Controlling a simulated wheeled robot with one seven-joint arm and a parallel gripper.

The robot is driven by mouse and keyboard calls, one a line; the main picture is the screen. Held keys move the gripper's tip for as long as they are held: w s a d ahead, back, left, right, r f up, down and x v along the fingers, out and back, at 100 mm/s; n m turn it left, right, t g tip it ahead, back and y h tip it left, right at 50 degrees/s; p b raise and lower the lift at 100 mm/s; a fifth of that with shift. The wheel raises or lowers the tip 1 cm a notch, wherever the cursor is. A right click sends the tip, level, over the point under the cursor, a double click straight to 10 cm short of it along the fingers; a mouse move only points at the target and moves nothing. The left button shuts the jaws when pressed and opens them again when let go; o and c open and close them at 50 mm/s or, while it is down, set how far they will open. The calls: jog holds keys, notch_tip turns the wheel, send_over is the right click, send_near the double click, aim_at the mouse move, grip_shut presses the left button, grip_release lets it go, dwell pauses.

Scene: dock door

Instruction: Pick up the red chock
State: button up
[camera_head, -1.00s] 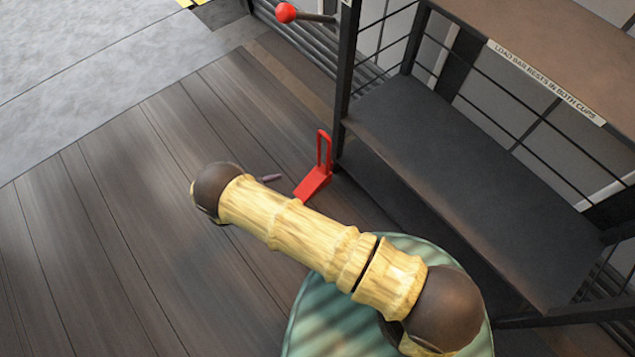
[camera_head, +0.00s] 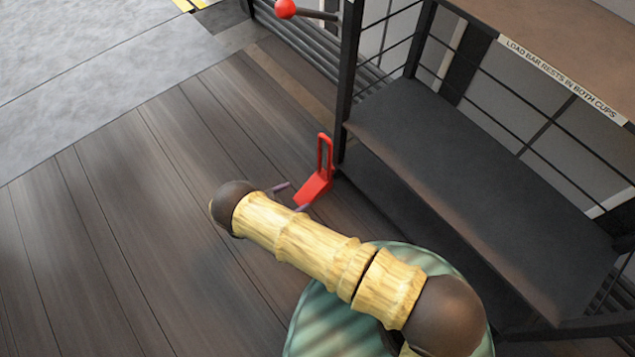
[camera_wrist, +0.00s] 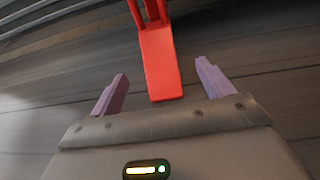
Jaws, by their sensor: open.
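The red chock (camera_head: 316,188) stands on the dark plank floor beside the front post of the shelf rack. It has a wedge body and an upright loop handle. In the wrist view the chock (camera_wrist: 161,62) lies ahead of my gripper, its low end pointing toward the gap between the fingers. My gripper (camera_wrist: 162,90) is open, with one purple finger on each side of the chock's line and nothing held. In the head view the fingertips of my gripper (camera_head: 294,197) show just left of the chock; my arm hides the rest.
A dark metal rack (camera_head: 450,160) with a lower shelf rises right behind the chock, its post close to the handle. A red-knobbed lever (camera_head: 286,9) sticks out at the top. Plank floor (camera_head: 120,230) to the left is clear.

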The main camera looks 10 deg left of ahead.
aim_at(314, 185)
jog(key=x, duration=0.6)
jog(key=shift+w+f+b, duration=0.15)
jog(key=shift+b, duration=0.15)
jog(key=shift+d, duration=0.1)
jog(key=b+x, duration=0.1)
jog(key=x, duration=0.4)
jog(key=shift+w, duration=0.2)
jog(key=shift+c, duration=0.4)
jog(key=c, duration=1.5)
notch_tip(314, 185, up, 10)
jog(key=p, duration=0.6)
